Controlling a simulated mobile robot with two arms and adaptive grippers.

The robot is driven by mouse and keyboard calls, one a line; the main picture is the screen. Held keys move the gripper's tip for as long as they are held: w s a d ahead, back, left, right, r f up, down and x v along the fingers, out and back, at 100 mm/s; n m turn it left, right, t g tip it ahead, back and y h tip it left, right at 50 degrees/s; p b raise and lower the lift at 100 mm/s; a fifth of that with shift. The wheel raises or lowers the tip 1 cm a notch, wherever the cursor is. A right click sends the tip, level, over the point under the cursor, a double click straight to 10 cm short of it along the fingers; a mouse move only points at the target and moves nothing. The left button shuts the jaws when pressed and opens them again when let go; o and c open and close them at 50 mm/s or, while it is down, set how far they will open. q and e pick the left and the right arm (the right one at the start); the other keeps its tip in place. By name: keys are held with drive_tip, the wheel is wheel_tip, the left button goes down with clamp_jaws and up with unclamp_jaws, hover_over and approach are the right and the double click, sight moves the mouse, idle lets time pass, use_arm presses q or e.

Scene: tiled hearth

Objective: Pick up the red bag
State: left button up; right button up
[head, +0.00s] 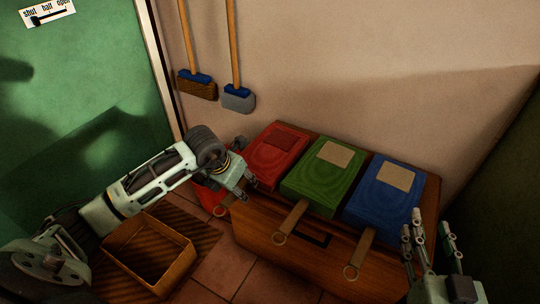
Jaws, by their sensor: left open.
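The red bag (268,158), with a darker red patch, lies at the left end of a row of three bags on a wooden chest. My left gripper (247,192) is open at the bag's lower left edge, above its strap. The gripper and wrist hide part of the strap; a ring (220,210) shows just below. I cannot tell whether the fingers touch the bag or strap. My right gripper (428,232) is open and empty at the lower right, in front of the blue bag.
The green bag (322,180) and blue bag (383,205) lie to the right on the wooden chest (275,240). A red object (208,196) shows under my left wrist. An open box (187,252) stands on a mat at lower left. Two brushes (238,102) hang on the wall.

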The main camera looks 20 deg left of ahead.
use_arm(q)
drive_tip(key=shift+f, duration=0.25)
use_arm(e)
drive_tip(key=shift+a+r+t, duration=0.15)
drive_tip(key=shift+r+t, duration=0.25)
drive_tip(key=shift+r, duration=0.5)
idle(0.4)
use_arm(q)
drive_tip(key=shift+c, duration=0.2)
clamp_jaws()
